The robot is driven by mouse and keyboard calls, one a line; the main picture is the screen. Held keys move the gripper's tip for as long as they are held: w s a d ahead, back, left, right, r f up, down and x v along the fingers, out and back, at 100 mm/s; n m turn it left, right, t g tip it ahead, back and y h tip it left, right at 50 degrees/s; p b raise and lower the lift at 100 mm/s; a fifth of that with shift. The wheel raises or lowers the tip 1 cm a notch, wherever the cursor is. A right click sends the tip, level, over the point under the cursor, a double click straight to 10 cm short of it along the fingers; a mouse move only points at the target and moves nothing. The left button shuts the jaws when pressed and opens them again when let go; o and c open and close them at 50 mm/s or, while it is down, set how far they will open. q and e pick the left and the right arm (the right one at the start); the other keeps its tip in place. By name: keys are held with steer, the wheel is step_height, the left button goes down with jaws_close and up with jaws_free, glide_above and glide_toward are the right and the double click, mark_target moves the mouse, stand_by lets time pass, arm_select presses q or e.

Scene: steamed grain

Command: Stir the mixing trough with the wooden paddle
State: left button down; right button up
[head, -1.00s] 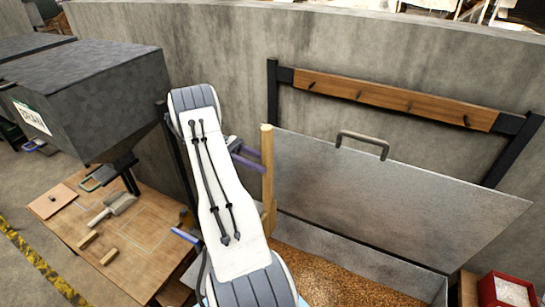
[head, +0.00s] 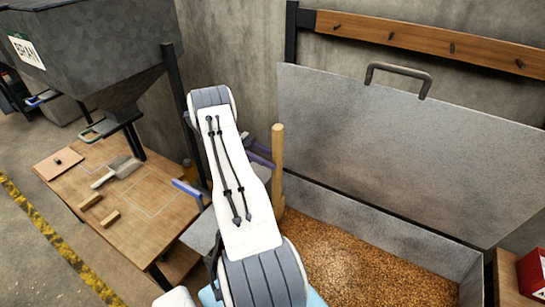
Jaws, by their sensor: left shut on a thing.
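The wooden paddle (head: 278,165) shows as a pale upright shaft at the left end of the mixing trough. The metal trough (head: 463,268) holds loose brown grain (head: 350,252). Its big metal lid (head: 410,140) stands open against the back wall. My left gripper (head: 262,157) is mostly hidden behind my white and grey forearm and is shut on the paddle's shaft. The paddle's lower end is hidden by the forearm, so I cannot tell whether it touches the grain. My right gripper is not in view.
A wooden table (head: 140,232) at left carries a scoop (head: 118,170), small wooden blocks and a flat board (head: 58,163). A dark hopper (head: 100,55) hangs over it. A peg rail (head: 420,40) is on the wall; a red box (head: 534,270) stands at far right.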

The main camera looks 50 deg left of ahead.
mark_target(279, 170)
arm_select(q)
steer(key=d+f+b, duration=0.1)
steer(key=b, duration=0.2)
steer(key=w+d+f+b, duration=0.1)
steer(key=f+b, duration=0.1)
steer(key=b, duration=0.1)
steer(key=shift+d, duration=0.25)
steer(key=r+b+x, duration=0.3)
steer(key=x, duration=2.2)
steer(key=d+r+b+x, duration=0.1)
steer(key=r+b+x, duration=0.1)
steer(key=x, duration=2.2)
step_height(279, 170, up, 23)
steer(key=s+a+p, duration=0.1)
steer(key=a+p, duration=0.1)
steer(key=p, duration=1.4)
steer(key=shift+a+r+p, duration=0.15)
steer(key=shift+a+p, duration=0.05)
steer(key=shift+p, duration=0.1)
steer(key=shift+s, duration=0.1)
